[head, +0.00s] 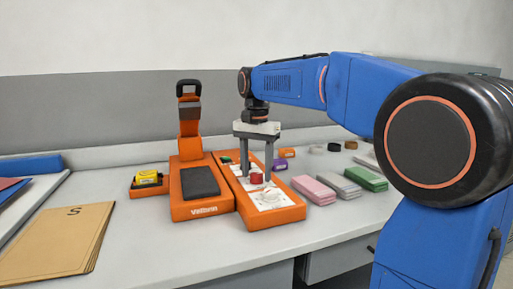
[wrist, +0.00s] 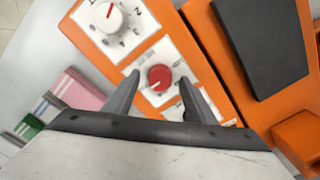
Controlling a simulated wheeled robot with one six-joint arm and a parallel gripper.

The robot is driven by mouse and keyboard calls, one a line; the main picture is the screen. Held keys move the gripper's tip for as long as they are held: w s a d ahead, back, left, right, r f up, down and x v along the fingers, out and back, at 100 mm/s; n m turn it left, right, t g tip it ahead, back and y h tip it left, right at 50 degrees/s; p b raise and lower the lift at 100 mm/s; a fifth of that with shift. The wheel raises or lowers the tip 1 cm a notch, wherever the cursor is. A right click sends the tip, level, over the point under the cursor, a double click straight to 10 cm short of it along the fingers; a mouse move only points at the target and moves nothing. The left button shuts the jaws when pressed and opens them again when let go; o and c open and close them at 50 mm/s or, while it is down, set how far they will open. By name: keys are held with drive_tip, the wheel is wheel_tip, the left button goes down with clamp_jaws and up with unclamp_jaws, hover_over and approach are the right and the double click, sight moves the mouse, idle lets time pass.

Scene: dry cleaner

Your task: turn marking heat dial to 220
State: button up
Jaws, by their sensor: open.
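The orange control panel (head: 290,215) of the marking machine carries a red dial (head: 256,178) on a white scale plate. In the wrist view the red dial (wrist: 159,77) lies between the fingertips of my gripper (wrist: 160,82), with a gap on each side. My gripper (head: 257,176) points down over the panel, open and holding nothing. A white dial with a red pointer (wrist: 109,17) sits on the same panel, with digits around it. The scale around the red dial is too small to read, and my fingers partly cover the panel there.
An orange press with a dark pad (head: 201,182) stands left of the panel. Pink (head: 314,190), grey (head: 338,182) and green (head: 365,178) stacks lie to the right. A yellow item (head: 147,178) and a brown folder (head: 58,240) lie to the left. The counter's front strip is clear.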

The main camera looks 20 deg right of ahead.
sight(257, 174)
wheel_tip(257, 174, up, 17)
idle(0.5)
drive_tip(key=shift+s+f, duration=0.1)
drive_tip(key=shift+f, duration=0.05)
